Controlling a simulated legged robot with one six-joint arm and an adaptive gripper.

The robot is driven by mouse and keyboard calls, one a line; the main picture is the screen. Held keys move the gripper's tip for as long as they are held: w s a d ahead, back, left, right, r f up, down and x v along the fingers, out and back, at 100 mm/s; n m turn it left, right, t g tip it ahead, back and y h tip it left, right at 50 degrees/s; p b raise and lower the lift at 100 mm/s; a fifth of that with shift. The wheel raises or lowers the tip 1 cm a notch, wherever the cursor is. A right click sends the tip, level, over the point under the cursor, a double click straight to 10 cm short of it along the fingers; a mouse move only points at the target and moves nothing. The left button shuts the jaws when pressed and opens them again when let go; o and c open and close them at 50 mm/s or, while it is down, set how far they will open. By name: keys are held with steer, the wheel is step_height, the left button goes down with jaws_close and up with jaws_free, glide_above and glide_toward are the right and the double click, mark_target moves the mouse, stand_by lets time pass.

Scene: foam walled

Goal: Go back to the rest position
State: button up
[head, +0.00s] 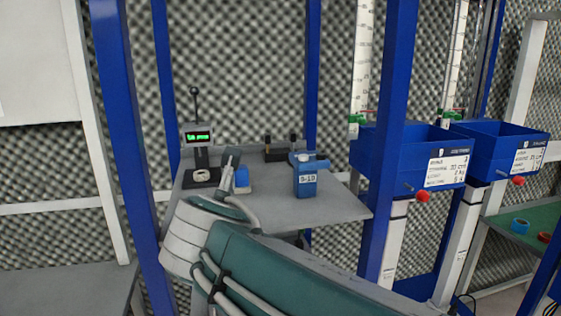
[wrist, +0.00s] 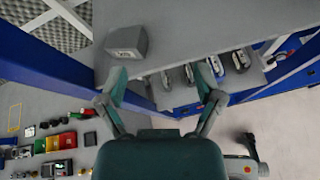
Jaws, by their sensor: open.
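My gripper (wrist: 162,84) is open in the wrist view, with its two teal fingers spread wide and nothing between them. It points over a grey surface (wrist: 170,30). A grey box with a label (wrist: 127,42) lies beyond the left fingertip, apart from it as far as I can tell. In the head view my teal and white arm reaches up from the bottom across the front of a grey table (head: 335,207). The gripper's fingers cannot be made out there.
A blue labelled canister (head: 306,178), a device with a green display (head: 198,140) and a small blue object (head: 241,176) stand on the table. Blue posts (head: 395,90) flank it. Two blue bins (head: 400,150) (head: 500,145) hang at right. The wrist view shows several colored small bins (wrist: 68,141).

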steer(key=s+d+f+m+g+h, duration=0.2)
steer(key=d+f+m, duration=0.2)
steer(key=d+m, duration=0.45)
steer(key=s+d+f+m+g+h, duration=0.1)
steer(key=s+d+f+m+g, duration=0.2)
steer(key=d+m, duration=0.55)
steer(key=s+d+f+m+g, duration=0.1)
steer(key=s+d+f+m, duration=0.3)
steer(key=m, duration=0.5)
steer(key=s+d+f+m+g+y, duration=0.1)
steer(key=s+d+f+m, duration=0.3)
steer(key=m, duration=0.5)
steer(key=s+f, duration=0.2)
steer(key=s, duration=0.1)
steer(key=shift+s+f, duration=0.25)
steer(key=shift+f, duration=0.1)
